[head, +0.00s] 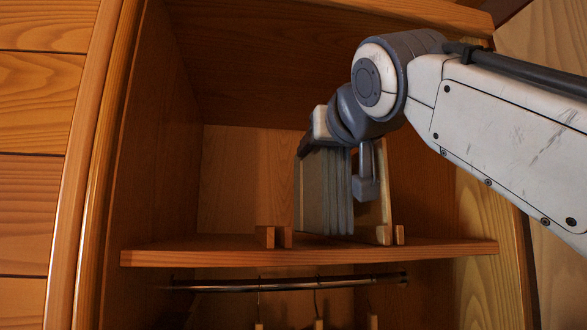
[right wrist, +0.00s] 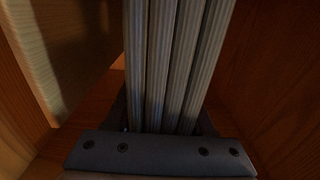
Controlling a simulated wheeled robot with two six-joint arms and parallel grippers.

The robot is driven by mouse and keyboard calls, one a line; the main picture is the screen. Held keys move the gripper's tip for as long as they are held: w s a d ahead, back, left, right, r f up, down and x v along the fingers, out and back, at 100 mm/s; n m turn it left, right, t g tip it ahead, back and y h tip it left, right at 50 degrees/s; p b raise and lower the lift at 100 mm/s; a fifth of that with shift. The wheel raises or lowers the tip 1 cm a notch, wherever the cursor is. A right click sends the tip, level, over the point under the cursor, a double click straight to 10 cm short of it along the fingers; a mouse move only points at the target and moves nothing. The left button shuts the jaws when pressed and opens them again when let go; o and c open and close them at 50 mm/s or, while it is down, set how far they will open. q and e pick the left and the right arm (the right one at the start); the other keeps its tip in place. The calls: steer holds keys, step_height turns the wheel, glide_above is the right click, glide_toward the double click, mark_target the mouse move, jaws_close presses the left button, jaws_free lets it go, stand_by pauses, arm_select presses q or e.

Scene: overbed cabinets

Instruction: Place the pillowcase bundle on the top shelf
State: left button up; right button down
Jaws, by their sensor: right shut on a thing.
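The pillowcase bundle (head: 324,192) is a grey, layered, folded stack held upright inside the upper compartment, above the top shelf (head: 200,257). Its lower end is close to the shelf surface; I cannot tell whether it touches. My right gripper (head: 345,178) reaches in from the upper right and is shut on the bundle, with one grey finger on its right side. The other finger is largely hidden. In the right wrist view the bundle's striped layers (right wrist: 168,65) rise from the dark gripper body (right wrist: 160,152). My left gripper is not in view.
Low wooden blocks (head: 266,237) stand left of the bundle, with another pair (head: 384,235) to its right. An upright wooden panel (head: 379,205) is close on the right. The shelf is clear toward the left wall. A metal rail (head: 290,284) with hangers runs below.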

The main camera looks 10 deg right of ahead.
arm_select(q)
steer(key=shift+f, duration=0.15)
arm_select(e)
steer(key=shift+f, duration=0.55)
steer(key=shift+s+f, duration=0.1)
steer(key=shift+f, duration=0.1)
steer(key=shift+c, duration=1.2)
jaws_free()
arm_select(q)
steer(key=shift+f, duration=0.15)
